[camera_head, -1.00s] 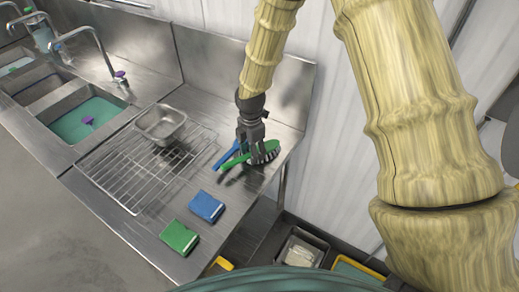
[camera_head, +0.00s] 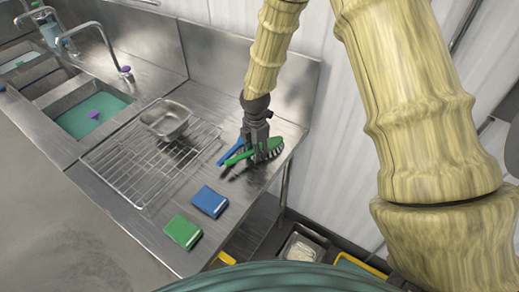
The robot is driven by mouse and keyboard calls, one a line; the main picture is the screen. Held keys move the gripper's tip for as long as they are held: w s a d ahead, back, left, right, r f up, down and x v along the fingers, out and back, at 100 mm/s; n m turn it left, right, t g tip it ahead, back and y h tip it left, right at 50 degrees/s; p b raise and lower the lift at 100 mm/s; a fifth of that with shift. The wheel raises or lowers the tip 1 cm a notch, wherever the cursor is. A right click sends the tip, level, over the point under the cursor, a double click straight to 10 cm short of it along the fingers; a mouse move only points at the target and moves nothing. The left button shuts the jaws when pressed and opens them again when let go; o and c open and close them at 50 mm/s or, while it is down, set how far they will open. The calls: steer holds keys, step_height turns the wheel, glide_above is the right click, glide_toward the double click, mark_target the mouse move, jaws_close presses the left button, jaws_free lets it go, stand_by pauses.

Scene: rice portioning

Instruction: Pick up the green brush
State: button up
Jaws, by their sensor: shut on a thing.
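The green brush (camera_head: 240,157) is at the right end of the steel counter, with its dark-and-white bristle head at the right. My gripper (camera_head: 259,155) comes down from above and is shut on the green brush, its fingers partly hiding the brush's middle. The blue brush (camera_head: 228,151) lies just behind and left of the green one, partly covered by it and by my gripper. I cannot tell whether the green brush is clear of the counter.
A wire rack (camera_head: 150,170) with a metal pan (camera_head: 166,118) on it lies to the left. A blue sponge (camera_head: 210,201) and a green sponge (camera_head: 182,231) lie nearer the front edge. Sinks (camera_head: 92,112) are further left. The wall and backsplash (camera_head: 216,68) stand behind.

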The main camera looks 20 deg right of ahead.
steer(key=shift+r+b, duration=0.7)
steer(key=shift+r, duration=0.2)
steer(key=shift+s+r+b, duration=0.25)
steer(key=shift+r+b, duration=0.35)
steer(key=shift+r, duration=0.1)
steer(key=s+a+r+b, duration=0.1)
steer(key=s+a+b, duration=0.1)
steer(key=s, duration=0.5)
steer(key=s+a+b, duration=0.2)
steer(key=s+b, duration=0.1)
steer(key=s, duration=0.5)
steer(key=shift+r, duration=0.35)
steer(key=shift+a, duration=0.1)
